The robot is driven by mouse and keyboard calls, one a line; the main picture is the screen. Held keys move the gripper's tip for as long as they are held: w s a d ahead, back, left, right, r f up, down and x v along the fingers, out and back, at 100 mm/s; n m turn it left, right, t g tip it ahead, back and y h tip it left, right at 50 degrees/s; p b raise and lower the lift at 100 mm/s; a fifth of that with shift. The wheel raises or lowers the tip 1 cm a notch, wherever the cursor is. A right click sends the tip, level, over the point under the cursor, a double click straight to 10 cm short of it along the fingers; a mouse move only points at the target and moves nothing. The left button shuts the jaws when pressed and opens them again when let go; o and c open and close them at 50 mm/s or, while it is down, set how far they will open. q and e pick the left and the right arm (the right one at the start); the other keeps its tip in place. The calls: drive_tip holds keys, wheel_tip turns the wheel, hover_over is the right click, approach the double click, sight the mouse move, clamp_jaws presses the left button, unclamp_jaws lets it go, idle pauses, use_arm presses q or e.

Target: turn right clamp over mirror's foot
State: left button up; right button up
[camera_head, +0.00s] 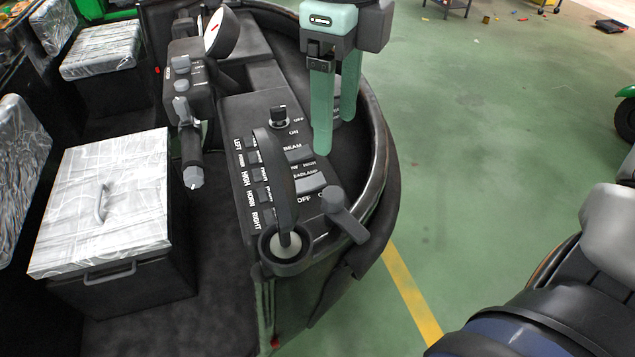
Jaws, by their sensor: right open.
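My right gripper (336,135) hangs from the top of the view, its two green fingers pointing down and apart. It is open and empty, over the right part of the black dashboard (235,115). A grey lever (345,215), which looks like the clamp, sits at the dashboard's near right edge, below the fingers in the picture and apart from them. Beside it is a round dark cup with a pale centre (285,246). A dark curved bar rises from it; I cannot tell whether this is the mirror's foot. My left gripper is not in view.
The dashboard has switches and a knob (279,117). A plastic-wrapped box seat (105,200) is at the left.

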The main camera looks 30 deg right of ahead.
sight(333, 193)
wheel_tip(333, 193, down, 12)
drive_tip(key=shift+d+f, duration=0.1)
drive_tip(key=shift+f, duration=0.1)
idle(0.4)
clamp_jaws()
idle(0.4)
